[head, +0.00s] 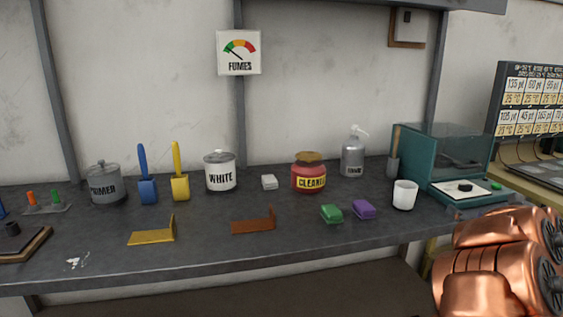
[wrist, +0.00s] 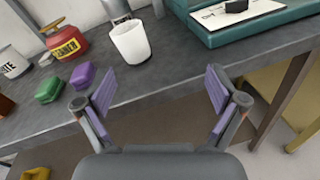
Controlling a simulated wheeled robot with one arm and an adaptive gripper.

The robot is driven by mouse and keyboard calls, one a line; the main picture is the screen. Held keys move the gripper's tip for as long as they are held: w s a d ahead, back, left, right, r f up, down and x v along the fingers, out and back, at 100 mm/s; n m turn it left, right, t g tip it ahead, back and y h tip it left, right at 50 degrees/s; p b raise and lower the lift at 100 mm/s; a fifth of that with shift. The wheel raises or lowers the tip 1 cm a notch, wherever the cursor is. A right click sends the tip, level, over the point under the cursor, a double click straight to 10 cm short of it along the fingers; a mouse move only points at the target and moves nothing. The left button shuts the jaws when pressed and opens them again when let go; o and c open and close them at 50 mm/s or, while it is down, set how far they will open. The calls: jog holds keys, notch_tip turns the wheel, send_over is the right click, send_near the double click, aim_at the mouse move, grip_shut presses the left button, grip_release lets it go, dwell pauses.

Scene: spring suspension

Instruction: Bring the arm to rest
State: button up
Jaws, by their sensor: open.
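My gripper (wrist: 161,92) is open and empty in the wrist view, with its two purple-padded fingers spread wide. It is near the front edge of the dark workbench (wrist: 150,77), with the white cup (wrist: 131,41) beyond it. Nothing lies between the fingers. In the head view my copper-coloured arm shows at the lower right, in front of the bench's right end. The gripper itself is not visible in that view.
The bench (head: 330,240) holds a white cup (head: 404,195), green block (head: 331,214), purple block (head: 364,209), red cleaner jar (head: 309,177) and a teal glass-sided case (head: 437,183). Paint cans and brushes stand at the left. The floor before the bench is partly clear.

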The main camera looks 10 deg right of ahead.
jog(key=s+a+f+m+g, duration=0.4)
jog(key=s+a+m+g, duration=0.15)
jog(key=a+m, duration=0.5)
jog(key=s+a+f+m+g, duration=0.4)
jog(key=s+a+m+g, duration=0.15)
jog(key=a+m, duration=0.45)
jog(key=s+a+f+m+g, duration=0.4)
jog(key=s+a+m, duration=0.3)
jog(key=a, duration=0.5)
jog(key=s+a+f+m+g+y, duration=0.25)
jog(key=s+a+g, duration=0.25)
jog(key=s+a, duration=0.8)
notch_tip(320, 180, up, 17)
jog(key=t+p, duration=0.1)
jog(key=p, duration=1.4)
jog(key=shift+a+r+m+y, duration=0.15)
jog(key=shift+a+m+y, duration=0.2)
jog(key=shift+m, duration=0.05)
